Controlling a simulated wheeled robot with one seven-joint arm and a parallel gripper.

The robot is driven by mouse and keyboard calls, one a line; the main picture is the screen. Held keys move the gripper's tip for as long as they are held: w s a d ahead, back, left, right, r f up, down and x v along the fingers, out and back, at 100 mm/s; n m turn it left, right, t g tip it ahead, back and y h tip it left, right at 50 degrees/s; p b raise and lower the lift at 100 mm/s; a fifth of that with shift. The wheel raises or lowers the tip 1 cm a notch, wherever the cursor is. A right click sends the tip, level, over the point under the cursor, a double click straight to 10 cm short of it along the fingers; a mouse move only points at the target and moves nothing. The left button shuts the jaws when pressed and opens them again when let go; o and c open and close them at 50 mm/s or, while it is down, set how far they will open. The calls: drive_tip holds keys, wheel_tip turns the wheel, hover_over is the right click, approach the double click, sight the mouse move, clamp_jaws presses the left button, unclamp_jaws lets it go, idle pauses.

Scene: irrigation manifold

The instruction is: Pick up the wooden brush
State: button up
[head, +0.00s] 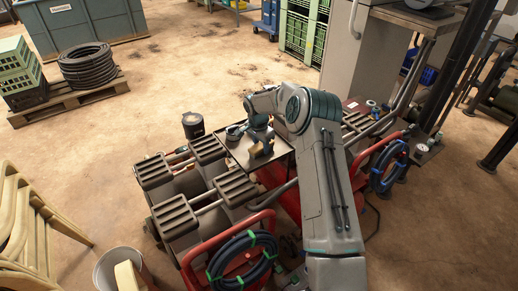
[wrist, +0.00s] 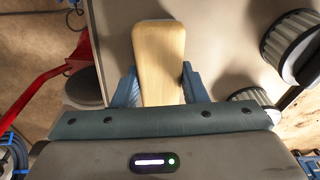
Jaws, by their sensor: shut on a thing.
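The wooden brush (wrist: 158,62) is a pale wooden block with rounded corners, seen from above in the wrist view. My gripper (wrist: 160,88) has its blue fingers on both sides of the brush and is shut on it. The fingers cover part of its sides, and its near end is hidden behind my gripper's body. In the head view my gripper (head: 260,148) is over the grey tray surface of the cart, and the brush is too small there to make out surely. I cannot tell whether the brush touches the tray (head: 277,155).
Ribbed grey filter-like cylinders (wrist: 292,45) stand right of my gripper. Blue hose coils (head: 240,262) hang on the red cart frame. A white bucket (head: 118,268) and chairs (head: 25,225) are lower left.

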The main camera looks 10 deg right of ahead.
drive_tip(key=shift+r, duration=0.15)
wheel_tip(320, 180, up, 4)
drive_tip(key=shift+d+r+b, duration=0.1)
drive_tip(key=shift+d+b, duration=0.05)
drive_tip(key=shift+b, duration=0.25)
drive_tip(key=s+d+r+b, duration=0.1)
drive_tip(key=s+d+r, duration=0.5)
drive_tip(key=d, duration=0.3)
drive_tip(key=shift+d+r, duration=0.3)
